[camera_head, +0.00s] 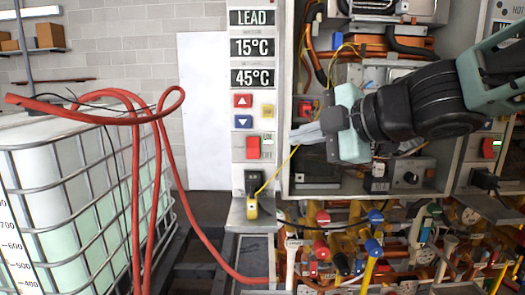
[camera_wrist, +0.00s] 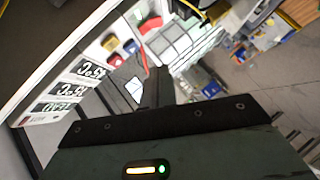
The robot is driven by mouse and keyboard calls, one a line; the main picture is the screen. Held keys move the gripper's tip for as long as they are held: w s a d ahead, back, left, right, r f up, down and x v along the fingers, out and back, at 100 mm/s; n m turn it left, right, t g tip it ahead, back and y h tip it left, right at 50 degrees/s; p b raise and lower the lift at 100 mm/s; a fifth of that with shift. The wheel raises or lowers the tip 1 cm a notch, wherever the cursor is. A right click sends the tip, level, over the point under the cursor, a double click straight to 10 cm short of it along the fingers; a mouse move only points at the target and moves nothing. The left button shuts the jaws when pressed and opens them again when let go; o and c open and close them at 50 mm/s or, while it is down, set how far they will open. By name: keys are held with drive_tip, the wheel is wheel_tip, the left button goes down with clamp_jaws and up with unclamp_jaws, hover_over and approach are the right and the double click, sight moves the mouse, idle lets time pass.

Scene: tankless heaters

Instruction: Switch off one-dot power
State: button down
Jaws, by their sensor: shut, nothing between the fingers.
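A red rocker switch (camera_head: 253,147) is on the narrow white control panel, below the up and down buttons. A second red switch (camera_head: 490,149) is on the panel at the far right, beyond my arm. I cannot make out dot marks on either. My gripper (camera_head: 297,135) is shut and empty, its fingers pointing left. In the head view its tips lie to the right of the left switch, apart from it.
A red up button (camera_head: 243,101) and a blue down button (camera_head: 243,121) sit above the left switch. The open heater cabinet (camera_head: 285,165) has wires and pipes. Valves with red and blue handles (camera_head: 322,217) stand below. A caged white tank (camera_head: 60,160) and red hose are left.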

sight(250, 145)
drive_tip(key=shift+w+d+f+p+x, duration=0.15)
drive_tip(key=shift+w+d+p+x, duration=0.15)
drive_tip(key=shift+x, duration=1.85)
drive_tip(key=shift+w+d+f+p+x, duration=0.15)
drive_tip(key=shift+w+d+x, duration=0.15)
drive_tip(key=shift+x, duration=1.8)
drive_tip(key=shift+w+d+f+p+x, duration=0.15)
drive_tip(key=shift+d+x, duration=0.25)
drive_tip(key=shift+x, duration=1.75)
drive_tip(key=shift+b, duration=0.35)
drive_tip(key=b, duration=0.1)
drive_tip(key=f+b, duration=0.1)
drive_tip(key=b, duration=0.1)
drive_tip(key=shift+w+t, duration=0.2)
drive_tip(key=shift+t, duration=0.1)
drive_tip(key=shift+r, duration=0.15)
drive_tip(key=shift+w+r+y+p, duration=0.1)
drive_tip(key=shift+r+y+p, duration=0.2)
drive_tip(key=shift+r+p, duration=0.65)
drive_tip(key=shift+r, duration=0.2)
